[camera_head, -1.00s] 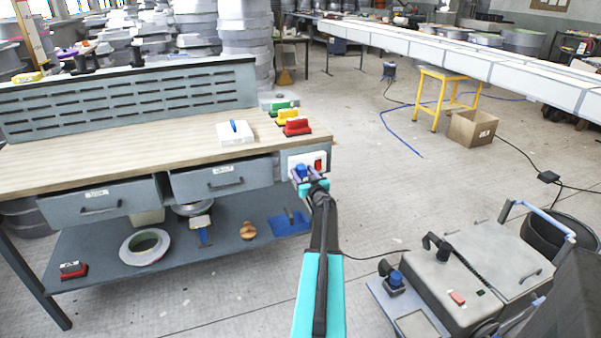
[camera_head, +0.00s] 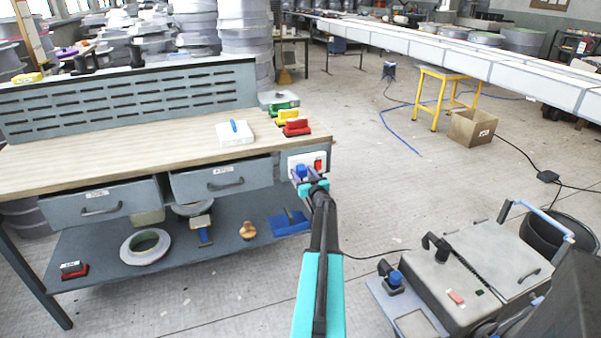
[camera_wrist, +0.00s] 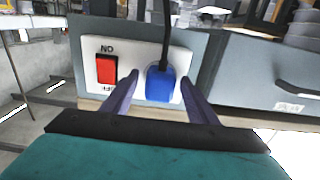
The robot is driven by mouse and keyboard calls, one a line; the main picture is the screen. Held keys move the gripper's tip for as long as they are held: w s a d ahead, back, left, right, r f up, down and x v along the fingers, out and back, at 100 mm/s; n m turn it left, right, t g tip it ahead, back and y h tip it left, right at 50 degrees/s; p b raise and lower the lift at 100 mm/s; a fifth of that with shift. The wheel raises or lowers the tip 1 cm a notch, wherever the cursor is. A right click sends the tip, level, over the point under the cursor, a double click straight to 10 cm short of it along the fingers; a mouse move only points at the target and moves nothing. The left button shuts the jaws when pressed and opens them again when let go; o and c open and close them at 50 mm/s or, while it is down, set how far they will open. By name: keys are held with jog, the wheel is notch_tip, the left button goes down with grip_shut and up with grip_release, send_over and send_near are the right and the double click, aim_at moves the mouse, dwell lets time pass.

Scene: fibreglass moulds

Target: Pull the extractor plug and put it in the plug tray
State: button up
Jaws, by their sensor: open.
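The extractor plug (camera_wrist: 160,84) is blue with a black cord. It sits in the white socket plate (camera_wrist: 127,58) on the bench's end panel, beside a red switch (camera_wrist: 106,70). My gripper (camera_wrist: 158,84) is open, its two purple fingers on either side of the plug with small gaps visible. In the head view my gripper (camera_head: 304,178) is at the socket, and the blue plug (camera_head: 301,171) shows between its fingers. I cannot tell for certain which item is the plug tray; a blue tray (camera_head: 289,223) lies on the lower shelf.
The workbench (camera_head: 130,160) carries red, yellow and green handled blocks and a white block (camera_head: 235,133) near its right end. A grey machine (camera_head: 460,280) stands at the lower right, with a blue-topped part (camera_head: 395,279) beside it. Open floor lies beyond the bench's end.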

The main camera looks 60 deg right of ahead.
aim_at(303, 174)
grip_shut()
jog(key=shift+s+a, duration=0.1)
dwell(0.3)
jog(key=shift+s+a, duration=0.2)
jog(key=shift+s, duration=0.1)
jog(key=shift+p+v, duration=1)
jog(key=shift+v, duration=1.5)
